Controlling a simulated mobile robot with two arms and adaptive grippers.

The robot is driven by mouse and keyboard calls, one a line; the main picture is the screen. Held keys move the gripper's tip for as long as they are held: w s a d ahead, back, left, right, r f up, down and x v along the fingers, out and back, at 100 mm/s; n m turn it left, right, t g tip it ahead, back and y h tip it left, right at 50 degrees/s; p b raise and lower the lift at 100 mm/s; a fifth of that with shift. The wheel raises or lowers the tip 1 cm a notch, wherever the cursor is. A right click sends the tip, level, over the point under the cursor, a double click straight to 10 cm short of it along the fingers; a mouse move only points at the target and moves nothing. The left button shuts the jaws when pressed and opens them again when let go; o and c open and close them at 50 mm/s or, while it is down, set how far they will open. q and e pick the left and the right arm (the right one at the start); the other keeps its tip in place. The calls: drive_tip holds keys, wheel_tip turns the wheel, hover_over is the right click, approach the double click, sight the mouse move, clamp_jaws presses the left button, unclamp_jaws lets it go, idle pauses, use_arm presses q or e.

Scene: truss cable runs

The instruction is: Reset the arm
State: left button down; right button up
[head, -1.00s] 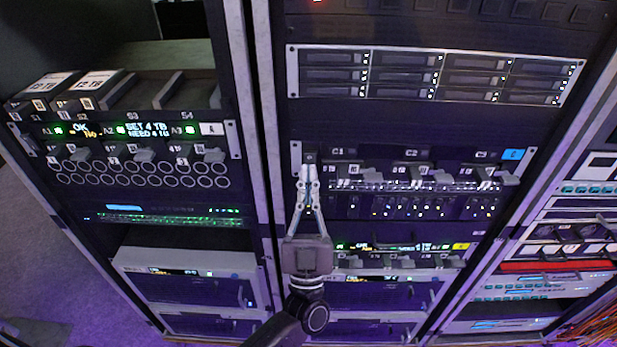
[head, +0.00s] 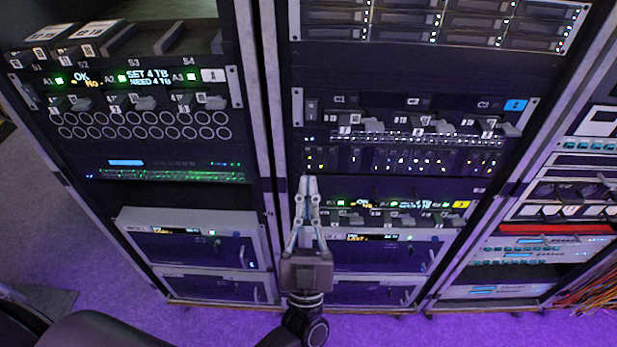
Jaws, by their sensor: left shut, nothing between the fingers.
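My left gripper (head: 308,181) is in the head view, in front of the middle rack (head: 283,110). Its fingers are together and point up, with nothing between them. The fingertips show just below the row of units marked C1, C2 and C3 (head: 410,150), at that row's left end. I cannot tell how far the tips are from the rack face. A dark switch-like block (head: 312,108) at the left end of the C row is uncovered. My right gripper is not in view.
The left rack holds a panel with green displays (head: 147,78) and cartridges (head: 92,32) on a shelf above. A drive bay (head: 405,30) is high in the middle rack. Orange cables (head: 590,290) hang at the lower right. Purple-lit floor (head: 480,328) shows below the racks.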

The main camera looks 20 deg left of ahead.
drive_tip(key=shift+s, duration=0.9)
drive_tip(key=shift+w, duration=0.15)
